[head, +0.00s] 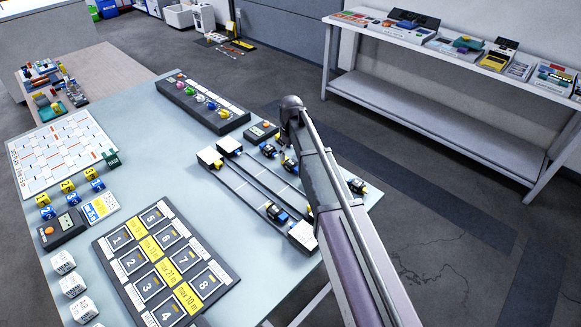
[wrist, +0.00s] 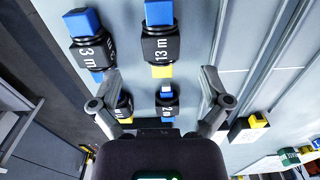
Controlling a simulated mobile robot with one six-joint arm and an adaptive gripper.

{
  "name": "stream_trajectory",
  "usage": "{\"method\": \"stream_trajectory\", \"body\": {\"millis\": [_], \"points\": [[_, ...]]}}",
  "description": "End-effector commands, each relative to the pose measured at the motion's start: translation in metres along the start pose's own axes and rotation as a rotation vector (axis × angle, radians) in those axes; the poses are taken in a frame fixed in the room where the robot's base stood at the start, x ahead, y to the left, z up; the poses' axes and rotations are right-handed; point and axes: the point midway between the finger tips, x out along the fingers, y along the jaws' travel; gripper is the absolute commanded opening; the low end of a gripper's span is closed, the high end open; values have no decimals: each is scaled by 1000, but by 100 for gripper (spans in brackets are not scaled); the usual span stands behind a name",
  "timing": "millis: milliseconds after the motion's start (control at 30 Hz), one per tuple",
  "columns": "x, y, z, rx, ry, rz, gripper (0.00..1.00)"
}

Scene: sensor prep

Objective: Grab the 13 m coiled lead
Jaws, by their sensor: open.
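In the wrist view the 13 m coiled lead (wrist: 160,45) is a black coil with a white "13 m" label, a blue end at the top and a yellow end at the bottom. It lies on the pale table just beyond my gripper (wrist: 159,76). The gripper is open, its two fingers spread wide with nothing held between them. The lead lies between the lines of the fingers, apart from both. In the head view my arm covers the gripper, and the labels on the leads are too small to read.
A similar 3 m lead (wrist: 92,45) lies close on the left. Two more leads, one (wrist: 167,103) between the fingers and one (wrist: 123,105) by the left finger, are partly hidden. Long rails (head: 256,184) run beside the leads. A numbered tray (head: 231,276) stands at the table's front.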

Motion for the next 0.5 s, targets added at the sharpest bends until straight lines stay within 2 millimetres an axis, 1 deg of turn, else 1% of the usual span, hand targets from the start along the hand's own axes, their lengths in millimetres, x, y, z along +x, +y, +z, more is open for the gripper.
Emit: {"method": "stream_trajectory", "body": {"millis": [33, 333, 500], "points": [[6, 0, 1, 0, 0, 0, 97], [30, -1, 7, 0, 0, 0, 97], [41, -1, 6, 0, 0, 0, 97]]}}
